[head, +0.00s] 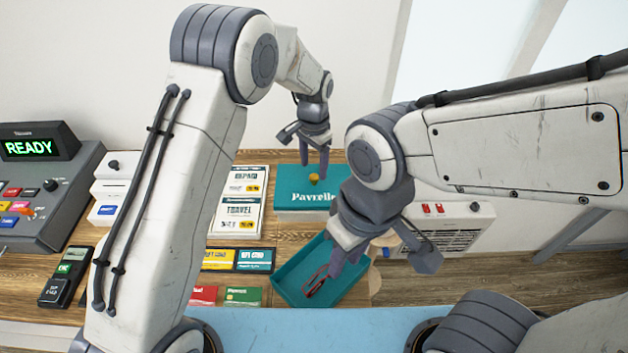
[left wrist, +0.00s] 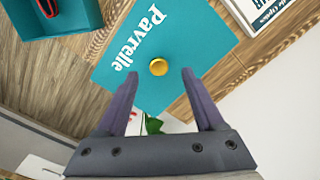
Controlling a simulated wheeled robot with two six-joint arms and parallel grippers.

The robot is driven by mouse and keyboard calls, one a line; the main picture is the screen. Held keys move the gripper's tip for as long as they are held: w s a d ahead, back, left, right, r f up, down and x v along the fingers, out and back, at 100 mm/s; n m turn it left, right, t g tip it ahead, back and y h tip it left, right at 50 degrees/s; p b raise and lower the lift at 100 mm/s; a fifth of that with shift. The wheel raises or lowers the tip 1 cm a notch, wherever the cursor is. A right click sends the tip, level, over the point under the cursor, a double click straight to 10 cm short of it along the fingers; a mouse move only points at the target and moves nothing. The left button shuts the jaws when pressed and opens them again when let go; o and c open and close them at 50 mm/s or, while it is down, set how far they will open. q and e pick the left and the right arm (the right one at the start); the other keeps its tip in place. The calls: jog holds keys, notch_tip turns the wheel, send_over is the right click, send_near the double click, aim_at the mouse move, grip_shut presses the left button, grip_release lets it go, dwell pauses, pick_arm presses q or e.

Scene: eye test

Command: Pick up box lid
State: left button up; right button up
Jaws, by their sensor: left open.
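The box lid (head: 292,187) is a teal square marked "Pavrelle" with a round gold knob (head: 313,178). It lies on the wooden counter at the back. The lid (left wrist: 190,35) and its knob (left wrist: 158,67) also show in the left wrist view. My left gripper (head: 314,163) is open and empty above the lid. In the left wrist view the knob appears between its fingertips (left wrist: 159,73). The open teal box (head: 284,281) stands nearer me with red-framed glasses (head: 316,281) inside. My right gripper (head: 345,258) hangs over this box; its finger gap is unclear.
Cards and a framed price sign (head: 239,207) lie left of the lid. A card reader (head: 68,276) and a register (head: 42,205) showing "READY" stand at the left. A white vented unit (head: 450,225) stands at the right.

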aim_at(314, 176)
pick_arm(q)
notch_tip(314, 176, down, 3)
jog(key=shift+f+p, duration=0.15)
jog(key=shift+p, duration=0.35)
grip_shut()
